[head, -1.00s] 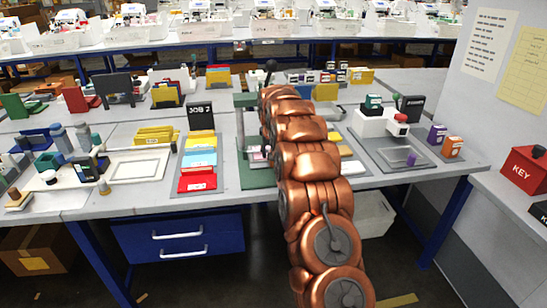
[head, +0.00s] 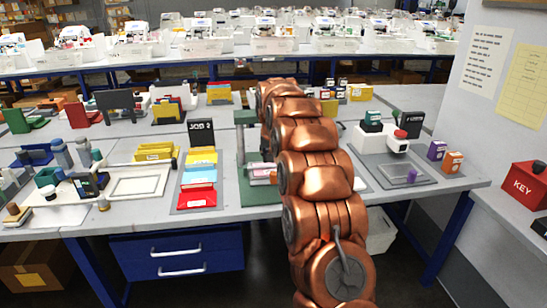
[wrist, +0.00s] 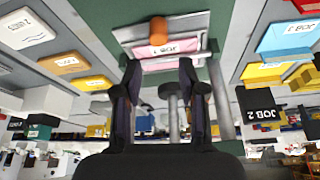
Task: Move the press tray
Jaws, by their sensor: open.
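The press tray (head: 262,167) shows as a pale and pink strip beside my arm. In the wrist view the pale tray (wrist: 205,46) carries a pink block (wrist: 168,65) labelled JOB, with an orange knob (wrist: 158,30) at its edge. The head view hides the gripper.
A grey rack (head: 211,203) with red, blue and yellow cards and a black JOB 2 sign (head: 201,133) stands left of the press. A grey tray (head: 405,182) with a white machine is to the right. The table's front edge is close.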

